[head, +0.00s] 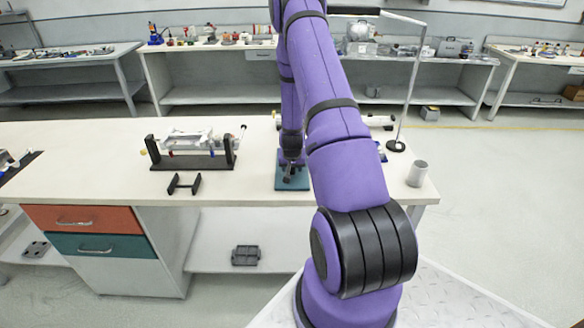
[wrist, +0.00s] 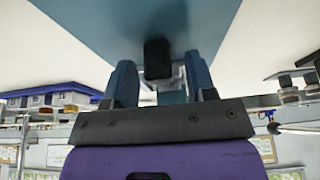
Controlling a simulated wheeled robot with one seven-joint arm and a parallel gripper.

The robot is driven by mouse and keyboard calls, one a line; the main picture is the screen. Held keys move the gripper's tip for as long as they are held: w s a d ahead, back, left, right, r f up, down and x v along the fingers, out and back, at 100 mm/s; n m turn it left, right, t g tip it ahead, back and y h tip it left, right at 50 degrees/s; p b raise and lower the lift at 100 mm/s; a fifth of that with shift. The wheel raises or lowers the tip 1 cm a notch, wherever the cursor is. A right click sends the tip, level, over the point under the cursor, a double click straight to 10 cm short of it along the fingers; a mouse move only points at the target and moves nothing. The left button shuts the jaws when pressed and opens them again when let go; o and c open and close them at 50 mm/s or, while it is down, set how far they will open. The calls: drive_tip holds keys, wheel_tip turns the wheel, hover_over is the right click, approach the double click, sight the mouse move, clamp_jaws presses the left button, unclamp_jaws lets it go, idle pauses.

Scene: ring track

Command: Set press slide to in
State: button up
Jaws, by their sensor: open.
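A teal plate (head: 292,184) lies on the white bench, below the end of my arm. It also shows as a large blue-teal surface in the wrist view (wrist: 95,22). A small black block (wrist: 158,58) stands out from that surface. It may be part of the press slide, but I cannot tell its setting. My gripper (wrist: 160,72) is open, with one finger on each side of the black block; contact is not clear. A pale, clear-looking piece (wrist: 165,88) shows between the fingers. In the head view my gripper (head: 291,160) is small and dark, just above the plate.
A fixture with black end supports (head: 195,160) stands left on the bench (head: 80,145), with a small black stand (head: 184,184) before it. A light grey cup (head: 417,173) and a thin post on a round black base (head: 396,146) stand to the right. Orange (head: 120,218) and teal drawers (head: 70,246) are below.

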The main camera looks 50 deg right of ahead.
drive_tip(key=v, duration=1)
drive_tip(key=shift+r, duration=0.25)
drive_tip(key=shift+a, duration=0.1)
drive_tip(key=a+r+n+t+y, duration=0.1)
drive_tip(key=a+r+n, duration=0.1)
drive_tip(key=a+r, duration=0.95)
drive_tip(key=a+r+n+t+y, duration=0.1)
drive_tip(key=a+r+n, duration=0.2)
drive_tip(key=a+r, duration=0.85)
drive_tip(key=s+a+r+n, duration=0.1)
drive_tip(key=s+a+r, duration=0.3)
drive_tip(key=s, duration=0.3)
drive_tip(key=s+a+r+n+y, duration=0.1)
drive_tip(key=s+a+r+n, duration=0.1)
drive_tip(key=s+a+r, duration=0.2)
drive_tip(key=s+a+r+n, duration=0.2)
drive_tip(key=s+r, duration=0.4)
drive_tip(key=s, duration=0.5)
drive_tip(key=shift+a, duration=0.9)
